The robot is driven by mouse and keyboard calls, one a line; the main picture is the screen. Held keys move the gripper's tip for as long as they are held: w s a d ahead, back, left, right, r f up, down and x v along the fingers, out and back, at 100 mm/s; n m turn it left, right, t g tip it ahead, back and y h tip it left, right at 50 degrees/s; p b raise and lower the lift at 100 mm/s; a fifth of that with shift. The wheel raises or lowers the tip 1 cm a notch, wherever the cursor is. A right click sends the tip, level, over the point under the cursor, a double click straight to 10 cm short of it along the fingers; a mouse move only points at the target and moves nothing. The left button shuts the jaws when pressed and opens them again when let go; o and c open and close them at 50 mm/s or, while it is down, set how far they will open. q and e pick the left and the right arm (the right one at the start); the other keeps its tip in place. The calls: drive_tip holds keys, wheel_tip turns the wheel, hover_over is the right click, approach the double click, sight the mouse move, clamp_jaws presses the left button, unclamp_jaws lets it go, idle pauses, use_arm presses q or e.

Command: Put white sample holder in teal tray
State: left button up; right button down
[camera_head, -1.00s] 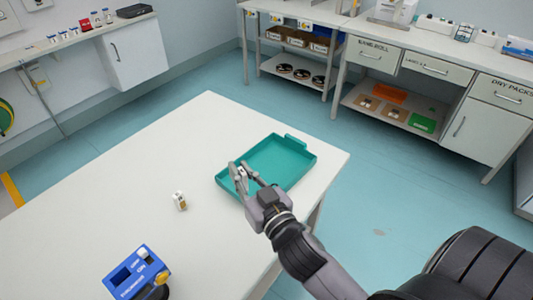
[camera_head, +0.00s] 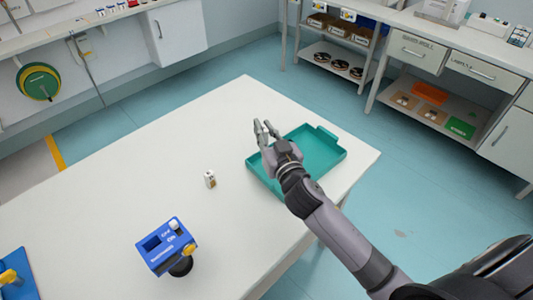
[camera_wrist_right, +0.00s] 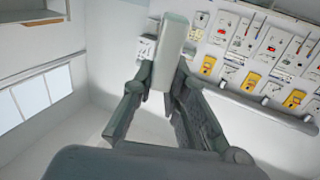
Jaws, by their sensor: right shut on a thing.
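My right gripper (camera_head: 265,132) is over the left edge of the teal tray, its fingers pointing away from me. It is shut on a narrow off-white block, apparently the white sample holder (camera_wrist_right: 172,50), which stands out between the fingertips in the right wrist view. In the head view the block is too small to make out clearly. The teal tray (camera_head: 325,153) lies on the white table near its right edge; its visible floor is empty, and my arm hides its near left part. My left gripper is not in view.
A small white labelled container (camera_head: 209,179) stands on the white table (camera_head: 110,205) left of the tray. A blue box (camera_head: 165,246) with a yellow knob stands nearer me. Another blue item (camera_head: 18,272) is at the lower left. The table's far left is clear.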

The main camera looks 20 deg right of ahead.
wheel_tip(320, 180, down, 5)
drive_tip(key=shift+r+b, duration=0.15)
drive_tip(key=shift+b, duration=0.3)
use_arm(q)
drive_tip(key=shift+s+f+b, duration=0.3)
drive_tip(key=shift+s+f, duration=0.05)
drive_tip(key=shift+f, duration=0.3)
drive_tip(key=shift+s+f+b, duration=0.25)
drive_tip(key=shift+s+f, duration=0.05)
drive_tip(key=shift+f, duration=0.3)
use_arm(e)
drive_tip(key=shift+f, duration=1.85)
drive_tip(key=shift+s+f+b, duration=0.15)
drive_tip(key=shift+f+b, duration=0.45)
drive_tip(key=shift+b, duration=0.05)
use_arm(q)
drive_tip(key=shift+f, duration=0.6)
use_arm(e)
drive_tip(key=c, duration=1.6)
unclamp_jaws()
drive_tip(key=shift+f, duration=0.15)
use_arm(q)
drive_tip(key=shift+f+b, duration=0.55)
use_arm(e)
drive_tip(key=s, duration=0.4)
drive_tip(key=s+r, duration=0.1)
drive_tip(key=s, duration=0.6)
drive_tip(key=shift+s+r, duration=0.35)
